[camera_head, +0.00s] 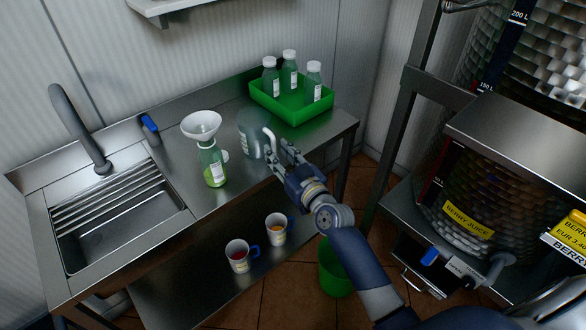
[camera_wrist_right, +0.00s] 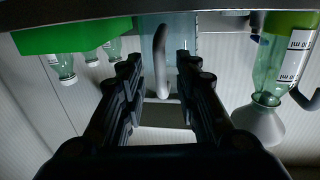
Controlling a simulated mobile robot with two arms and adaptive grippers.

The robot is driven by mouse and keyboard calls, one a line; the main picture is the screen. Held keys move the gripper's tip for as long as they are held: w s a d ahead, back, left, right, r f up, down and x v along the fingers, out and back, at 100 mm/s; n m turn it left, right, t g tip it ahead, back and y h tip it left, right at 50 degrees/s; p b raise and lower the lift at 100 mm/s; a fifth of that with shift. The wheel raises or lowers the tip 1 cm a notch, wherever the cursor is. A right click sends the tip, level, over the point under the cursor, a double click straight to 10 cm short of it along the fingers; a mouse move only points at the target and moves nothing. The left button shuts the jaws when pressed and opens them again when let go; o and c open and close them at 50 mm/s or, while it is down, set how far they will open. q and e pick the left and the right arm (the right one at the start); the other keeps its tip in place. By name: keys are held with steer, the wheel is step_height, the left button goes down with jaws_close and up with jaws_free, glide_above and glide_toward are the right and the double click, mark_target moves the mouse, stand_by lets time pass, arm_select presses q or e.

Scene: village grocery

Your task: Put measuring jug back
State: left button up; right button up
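The clear measuring jug (camera_head: 251,138) stands on the steel counter, beside the green crate. Its pale handle (camera_head: 269,142) faces my right gripper (camera_head: 284,154). In the right wrist view, which is upside down, the handle (camera_wrist_right: 160,62) shows between the two dark fingers of my right gripper (camera_wrist_right: 158,72). The fingers are apart, with a gap on both sides of the handle. The jug's body shows pale behind the handle. My left gripper is in neither view.
A bottle with green liquid (camera_head: 213,167) carries a white funnel (camera_head: 202,124) left of the jug. The green crate (camera_head: 290,112) holds three capped bottles. A sink (camera_head: 120,230) is at left. Two cups (camera_head: 237,256) stand on the lower shelf, with a green bucket (camera_head: 335,272) on the floor.

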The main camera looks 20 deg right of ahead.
steer(key=s+d, duration=0.2)
steer(key=s, duration=0.7)
steer(key=s+f+g+h, duration=0.1)
steer(key=s+f+g, duration=0.25)
steer(key=f, duration=0.85)
steer(key=s+f+g, duration=0.2)
steer(key=s+f, duration=0.3)
steer(key=f, duration=0.7)
steer(key=s+f+g+h, duration=0.1)
steer(key=s+f+g, duration=0.25)
steer(key=f, duration=0.95)
steer(key=s+f+g, duration=0.2)
steer(key=s+f, duration=0.4)
steer(key=s, duration=0.5)
steer(key=s+d+f+g, duration=0.1)
steer(key=s+f+g, duration=0.2)
steer(key=s, duration=0.9)
steer(key=s+d+f+g+h, duration=0.1)
steer(key=s+f+g, duration=0.1)
steer(key=s+f, duration=0.8)
steer(key=shift+s+g+b, duration=0.3)
steer(key=shift+s+g, duration=0.1)
steer(key=shift+s, duration=0.6)
